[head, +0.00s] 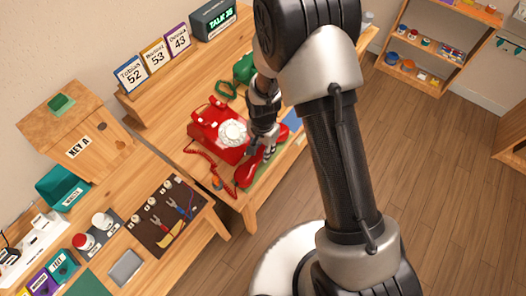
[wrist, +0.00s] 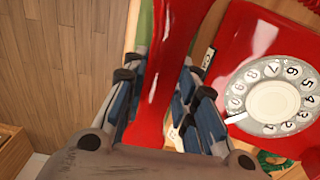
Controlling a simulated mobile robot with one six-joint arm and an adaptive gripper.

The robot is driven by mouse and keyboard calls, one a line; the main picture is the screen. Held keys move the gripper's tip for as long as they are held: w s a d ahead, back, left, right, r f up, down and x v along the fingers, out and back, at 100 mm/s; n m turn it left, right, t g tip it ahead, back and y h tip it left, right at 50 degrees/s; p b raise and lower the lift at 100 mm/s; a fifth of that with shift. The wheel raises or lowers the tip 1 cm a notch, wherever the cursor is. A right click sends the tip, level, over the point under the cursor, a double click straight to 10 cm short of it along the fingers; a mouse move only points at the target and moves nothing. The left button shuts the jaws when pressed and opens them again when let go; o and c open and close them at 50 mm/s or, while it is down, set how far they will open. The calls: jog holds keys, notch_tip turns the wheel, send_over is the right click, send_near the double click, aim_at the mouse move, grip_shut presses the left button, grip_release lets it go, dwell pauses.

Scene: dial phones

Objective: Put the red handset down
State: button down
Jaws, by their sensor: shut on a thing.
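The red handset (head: 248,170) is in my gripper, at the front edge of the table beside the red dial phone. In the wrist view the handset (wrist: 168,65) runs lengthwise between the fingers. My gripper (head: 268,142) is shut on its middle; the blue-padded fingers also show in the wrist view (wrist: 165,95). The red phone (head: 220,130) with its white dial stands just left of the gripper, and it fills the right of the wrist view (wrist: 240,50). A green mat (head: 272,172) lies under the handset. I cannot tell whether the handset touches it.
A green phone (head: 243,68) stands behind the red one. Name cards (head: 154,54) and a display box (head: 213,18) are at the back. A tool mat (head: 166,213) is on the left bench.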

jog(key=shift+f, duration=0.5)
jog(key=shift+f, duration=0.2)
jog(key=c, duration=1.3)
grip_release()
jog(key=shift+r, duration=0.15)
